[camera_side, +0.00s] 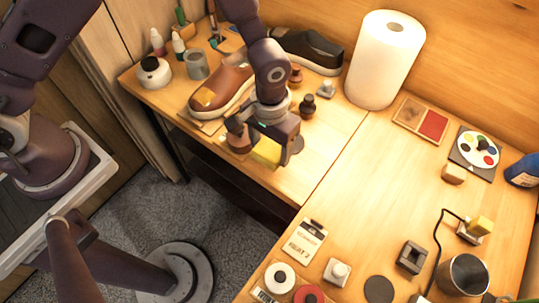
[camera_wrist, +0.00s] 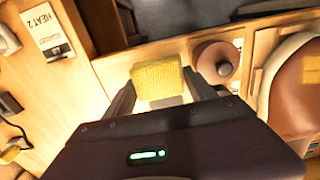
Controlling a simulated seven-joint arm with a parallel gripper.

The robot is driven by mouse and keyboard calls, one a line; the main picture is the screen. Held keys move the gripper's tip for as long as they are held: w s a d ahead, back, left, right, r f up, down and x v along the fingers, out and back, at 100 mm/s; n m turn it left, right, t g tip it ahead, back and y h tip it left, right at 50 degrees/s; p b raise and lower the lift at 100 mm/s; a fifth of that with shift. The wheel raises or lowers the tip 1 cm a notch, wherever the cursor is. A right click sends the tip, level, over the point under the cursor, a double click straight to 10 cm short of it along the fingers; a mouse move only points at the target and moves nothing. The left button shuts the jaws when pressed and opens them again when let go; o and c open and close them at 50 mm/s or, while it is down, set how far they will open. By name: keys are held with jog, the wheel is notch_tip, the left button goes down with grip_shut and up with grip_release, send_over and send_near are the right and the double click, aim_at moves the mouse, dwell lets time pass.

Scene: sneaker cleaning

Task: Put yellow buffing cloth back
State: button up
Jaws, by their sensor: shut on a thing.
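The yellow buffing cloth (camera_side: 266,152) is a small textured block between the fingers of my gripper (camera_side: 268,146). In the wrist view the cloth (camera_wrist: 158,80) sits between the two fingertips (camera_wrist: 160,92), and my gripper is shut on it. In the side view it is near the front edge of the back-left bench, in front of the brown shoe (camera_side: 220,88). I cannot tell whether it touches the bench top. A round brown tin with a knob (camera_wrist: 217,62) is beside the cloth; the gripper partly hides it in the side view.
Small brown bottles (camera_side: 308,106) and a paper towel roll (camera_side: 385,60) stand behind. A HEAT 2 card (camera_side: 304,241) lies on the right bench. The bench centre right of the gripper is fairly clear.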

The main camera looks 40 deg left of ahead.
aim_at(270, 156)
jog(key=shift+f, duration=1.8)
jog(key=shift+f, duration=0.1)
jog(key=o, duration=0.9)
notch_tip(270, 156, up, 12)
jog(key=shift+a+r, duration=0.1)
jog(key=shift+r, duration=0.1)
